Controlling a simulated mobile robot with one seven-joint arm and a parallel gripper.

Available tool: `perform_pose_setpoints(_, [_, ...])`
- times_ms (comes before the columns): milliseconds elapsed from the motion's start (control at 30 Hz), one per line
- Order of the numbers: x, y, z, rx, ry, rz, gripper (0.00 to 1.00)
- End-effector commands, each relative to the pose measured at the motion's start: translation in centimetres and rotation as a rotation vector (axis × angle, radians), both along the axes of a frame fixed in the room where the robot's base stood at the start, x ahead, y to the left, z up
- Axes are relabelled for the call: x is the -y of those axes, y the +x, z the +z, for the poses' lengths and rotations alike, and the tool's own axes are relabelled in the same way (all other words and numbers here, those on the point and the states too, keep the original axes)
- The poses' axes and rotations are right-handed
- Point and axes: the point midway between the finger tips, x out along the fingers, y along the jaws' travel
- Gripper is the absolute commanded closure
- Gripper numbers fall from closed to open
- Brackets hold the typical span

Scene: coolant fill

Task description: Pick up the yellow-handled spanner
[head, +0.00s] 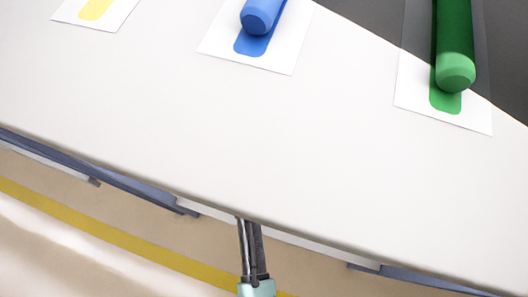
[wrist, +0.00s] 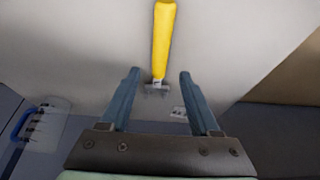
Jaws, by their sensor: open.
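The yellow-handled spanner (wrist: 164,40) shows in the wrist view as a long yellow handle against a pale grey surface. My gripper (wrist: 159,73) is open, with one finger to each side of the lower part of the handle in the picture. I cannot tell how far the handle is from the fingers in depth. In the head view my gripper (head: 248,222) is at the near edge of the white table, and the spanner is not seen there.
In the head view a white table (head: 230,140) bears a card with a yellow shape (head: 96,9), a blue handle (head: 262,15) and a green handle (head: 454,50) on cards. The table's middle is clear. A blue-handled item (wrist: 20,122) lies at left in the wrist view.

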Motion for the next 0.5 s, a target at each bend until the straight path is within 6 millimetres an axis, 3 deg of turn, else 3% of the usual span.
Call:
perform_pose_setpoints(300, [0.6, 1.5, -4.1, 0.000, 0.000, 0.000, 0.37])
perform_pose_setpoints(500, [0.7, 1.8, -4.3, 0.000, 0.000, 0.000, 0.37])
